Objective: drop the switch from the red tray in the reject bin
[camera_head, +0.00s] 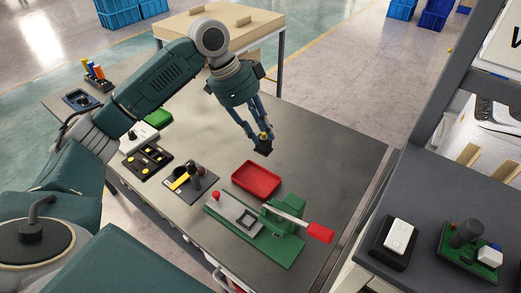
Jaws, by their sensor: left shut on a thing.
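My left gripper (259,139) hangs above the grey table, at the far side of the red tray (251,190). It is shut on a small switch (263,149) with a dark body and a yellow top. The switch is in the air, apart from the tray. The red tray looks empty. I cannot make out for sure which container is the reject bin; part of a pale container (222,281) shows below the table's front edge. My right gripper is not in view.
A green fixture (284,249) with a red-handled lever stands just in front of the tray. A black tray with yellow-topped parts (147,161) and a tool holder (190,183) are to its left. The table's far right (340,150) is clear. Blue crates (118,12) are at the back.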

